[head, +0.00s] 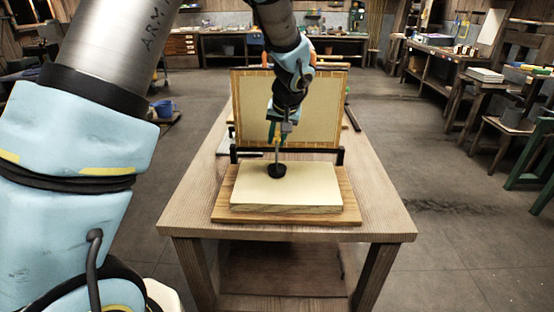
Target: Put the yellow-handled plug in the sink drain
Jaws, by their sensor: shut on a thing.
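My gripper (284,126) is over the middle of the wooden table and points down. It is shut on a thin grey stem that ends in a black round foot (277,171). No sink or drain is visible in this view.
The slab lies on a wooden board (232,212) on the table (385,222). Behind it a framed pale panel (328,110) stands upright at a dark rail (312,153). Benches (428,62) and a stool (503,135) stand to the right, with open floor between.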

